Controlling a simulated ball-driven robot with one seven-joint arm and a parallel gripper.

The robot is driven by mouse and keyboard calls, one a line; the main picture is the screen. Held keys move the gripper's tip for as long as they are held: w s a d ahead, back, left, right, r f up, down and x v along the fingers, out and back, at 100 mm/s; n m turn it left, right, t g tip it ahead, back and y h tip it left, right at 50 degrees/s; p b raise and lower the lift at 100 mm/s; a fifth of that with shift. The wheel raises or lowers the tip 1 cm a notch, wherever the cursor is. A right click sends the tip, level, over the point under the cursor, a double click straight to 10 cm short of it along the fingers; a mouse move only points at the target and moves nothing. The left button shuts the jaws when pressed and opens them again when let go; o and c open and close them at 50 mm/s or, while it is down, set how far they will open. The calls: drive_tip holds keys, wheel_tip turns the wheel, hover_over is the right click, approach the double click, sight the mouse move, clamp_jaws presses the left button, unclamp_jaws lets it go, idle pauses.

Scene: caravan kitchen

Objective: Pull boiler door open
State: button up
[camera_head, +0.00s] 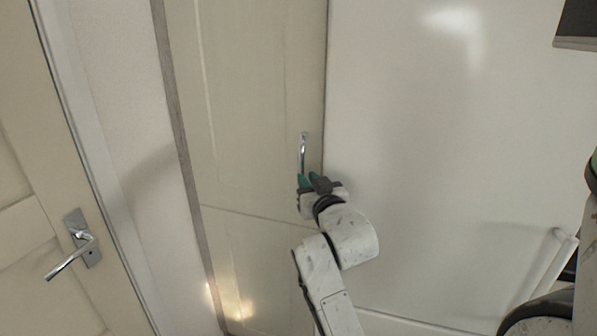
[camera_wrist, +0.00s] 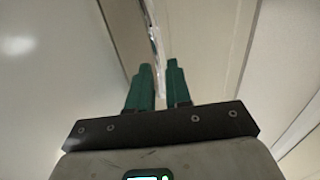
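The boiler door (camera_head: 250,110) is a tall cream panel in the middle of the head view, and it looks closed. Its chrome handle (camera_head: 303,148) is a slim upright bar near the door's right edge. My gripper (camera_head: 311,182), with green fingers, is at the handle's lower end. In the wrist view, the fingers of my gripper (camera_wrist: 160,70) are close together, with the shiny handle (camera_wrist: 154,36) running down between them. They look shut on it, though the contact itself is partly hidden.
A plain white panel (camera_head: 430,120) stands right of the boiler door. A white rail (camera_head: 553,262) is at the lower right.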

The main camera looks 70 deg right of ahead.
sight(301, 170)
drive_tip(key=x, duration=0.5)
drive_tip(key=shift+c, duration=0.5)
drive_tip(key=shift+s, duration=0.1)
clamp_jaws()
idle(0.8)
